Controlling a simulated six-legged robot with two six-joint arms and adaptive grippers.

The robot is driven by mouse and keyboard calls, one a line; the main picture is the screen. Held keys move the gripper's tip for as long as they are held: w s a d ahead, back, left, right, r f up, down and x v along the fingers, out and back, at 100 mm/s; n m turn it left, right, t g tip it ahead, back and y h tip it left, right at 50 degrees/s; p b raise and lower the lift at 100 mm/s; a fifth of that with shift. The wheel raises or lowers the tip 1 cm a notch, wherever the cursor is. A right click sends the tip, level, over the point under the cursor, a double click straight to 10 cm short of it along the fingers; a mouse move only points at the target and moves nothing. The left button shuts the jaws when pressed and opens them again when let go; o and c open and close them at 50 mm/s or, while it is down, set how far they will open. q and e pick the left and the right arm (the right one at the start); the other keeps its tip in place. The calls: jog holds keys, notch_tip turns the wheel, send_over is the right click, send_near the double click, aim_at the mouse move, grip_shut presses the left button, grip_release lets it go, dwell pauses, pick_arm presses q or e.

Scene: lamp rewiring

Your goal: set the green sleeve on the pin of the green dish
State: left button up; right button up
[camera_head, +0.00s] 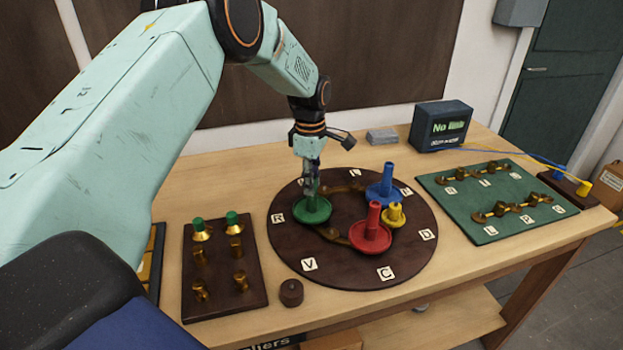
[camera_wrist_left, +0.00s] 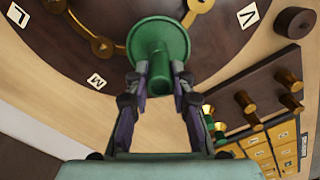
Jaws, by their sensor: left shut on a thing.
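The green dish (camera_head: 312,212) sits at the left of the round dark board (camera_head: 290,255), near the R tile. My left gripper (camera_head: 311,187) points down over it. The gripper is shut on the green sleeve (camera_wrist_left: 158,68), whose upright tube is between the fingertips (camera_wrist_left: 160,90). In the left wrist view the sleeve stands over the middle of the green dish (camera_wrist_left: 145,31). The sleeve hides the dish's pin, so I cannot tell whether it is seated or just above. My right gripper is not in view.
Red (camera_head: 370,237), blue (camera_head: 386,187) and yellow (camera_head: 395,213) pieces stand on the board's right side. A dark rack (camera_head: 225,292) with brass posts stands left, a dark knob (camera_head: 291,292) in front. A green panel (camera_head: 490,198) and display box (camera_head: 441,126) are right.

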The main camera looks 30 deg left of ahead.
pick_arm(q)
jog(key=shift+f, duration=0.1)
jog(key=o, duration=1)
jog(key=shift+w+a, duration=0.1)
jog(key=shift+w, duration=0.05)
notch_tip(320, 180, up, 11)
jog(key=shift+f, duration=0.2)
jog(key=shift+r, duration=0.7)
jog(key=shift+s+r, duration=0.1)
jog(key=shift+s, duration=0.1)
jog(key=shift+w, duration=0.1)
